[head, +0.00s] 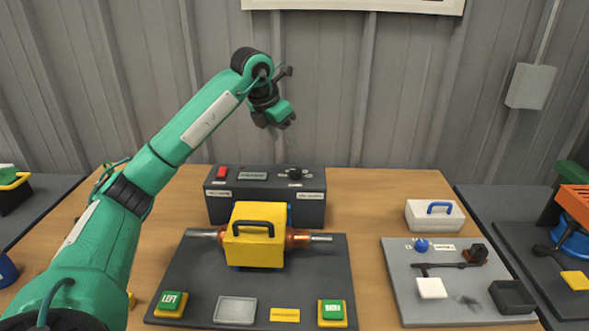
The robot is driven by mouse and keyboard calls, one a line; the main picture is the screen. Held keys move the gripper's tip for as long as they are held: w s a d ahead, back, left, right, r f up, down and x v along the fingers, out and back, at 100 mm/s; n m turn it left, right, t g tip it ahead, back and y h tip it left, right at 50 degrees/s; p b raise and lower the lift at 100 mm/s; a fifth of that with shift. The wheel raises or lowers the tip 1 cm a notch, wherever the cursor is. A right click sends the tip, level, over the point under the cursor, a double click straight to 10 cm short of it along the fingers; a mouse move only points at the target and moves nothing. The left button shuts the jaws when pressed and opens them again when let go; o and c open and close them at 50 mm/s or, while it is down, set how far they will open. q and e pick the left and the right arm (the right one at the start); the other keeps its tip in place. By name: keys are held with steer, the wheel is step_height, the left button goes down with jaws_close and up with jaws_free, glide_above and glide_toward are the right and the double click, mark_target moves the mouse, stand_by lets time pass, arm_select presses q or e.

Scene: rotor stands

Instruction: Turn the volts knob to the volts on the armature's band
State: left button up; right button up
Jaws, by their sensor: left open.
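A dark tester box (262,208) stands at the back middle of the table. On its top right is a small black knob (296,173), which I take as the volts knob; its setting is too small to read. My left gripper (284,124) is open and empty, in the air above and behind the box, apart from the knob. The armature (298,240), with copper and a steel shaft, lies in front of the box. A yellow block with a black handle (254,245) covers its middle. I cannot make out a band or its volts. My right gripper is out of view.
On the right are a grey board (455,310) with small parts and a white case (435,218). Bare table lies between.

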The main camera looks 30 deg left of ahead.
mark_target(296, 170)
arm_select(q)
steer(key=x, duration=1)
steer(key=shift+f+p, duration=0.1)
steer(key=shift+p, duration=0.25)
steer(key=shift+x, duration=0.8)
steer(key=shift+a, duration=0.1)
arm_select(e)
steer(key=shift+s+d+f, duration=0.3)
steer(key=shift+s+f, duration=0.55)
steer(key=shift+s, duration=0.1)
arm_select(q)
steer(key=shift+c, duration=0.2)
steer(key=c, duration=0.9)
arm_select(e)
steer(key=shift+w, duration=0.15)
